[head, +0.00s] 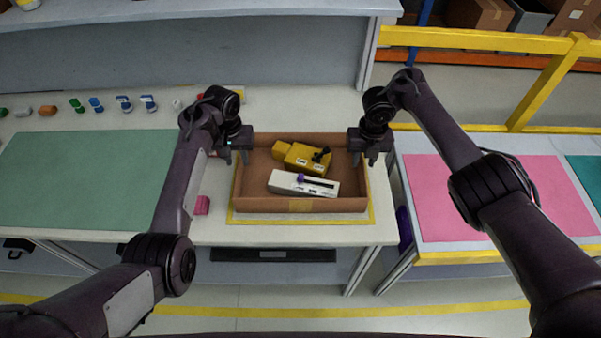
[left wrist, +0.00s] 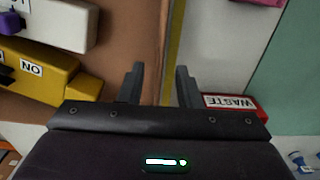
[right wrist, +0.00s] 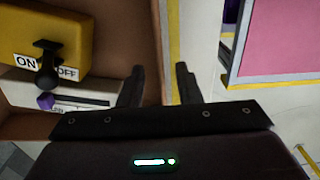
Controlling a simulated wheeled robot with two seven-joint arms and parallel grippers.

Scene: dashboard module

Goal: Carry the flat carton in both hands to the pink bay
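The flat carton (head: 265,205) is a shallow open brown box on the table, inside a yellow outline. It holds a yellow switch box (head: 300,157) and a white module with a purple knob (head: 290,184). My left gripper (head: 236,158) is at its left wall and my right gripper (head: 365,160) at its right wall. In the left wrist view the fingers (left wrist: 160,88) are apart, one each side of the wall. In the right wrist view the fingers (right wrist: 160,87) are likewise apart, straddling the wall. The pink bay (head: 470,195) lies on the right-hand table, empty.
A green mat (head: 85,175) covers the left of the table, with several small coloured parts behind it. A pink block (head: 202,205) sits left of the carton. A gap separates the two tables. A yellow rail (head: 480,40) runs behind the right table.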

